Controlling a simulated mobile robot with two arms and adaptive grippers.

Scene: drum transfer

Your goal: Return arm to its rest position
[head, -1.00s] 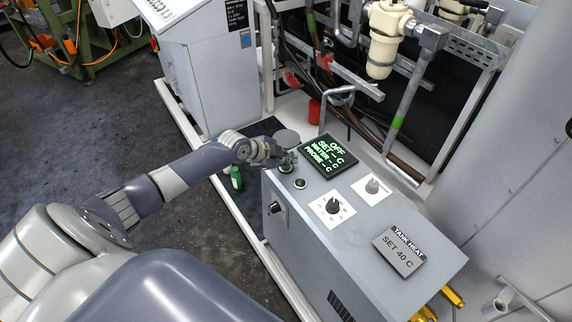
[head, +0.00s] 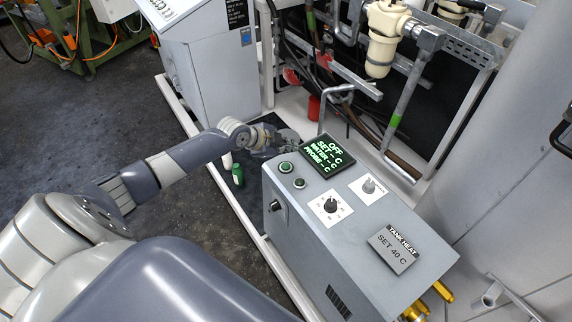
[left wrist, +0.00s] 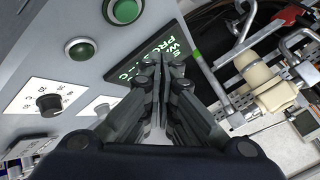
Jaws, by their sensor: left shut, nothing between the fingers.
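My left gripper (head: 286,138) is at the far-left end of the grey tank heat control box (head: 365,262), just beyond its green buttons. In the left wrist view my left gripper (left wrist: 160,62) is shut and empty, its fingers together in front of the box's dark display. The display (head: 327,155) shows green text reading OFF, SET, WATER and PROBE. Two round green buttons, an upper one (head: 286,167) and a lower one (head: 299,183), are uncovered. They also show at the upper left of the left wrist view. My right gripper is not in view.
A black dial (head: 330,206) and a smaller grey knob (head: 369,187) sit on the box top, with a TANK HEAT plate (head: 394,250). Pipes and a cream filter housing (head: 384,40) stand behind. A green bottle (head: 238,175) is near the box's left side. The dark floor at left is open.

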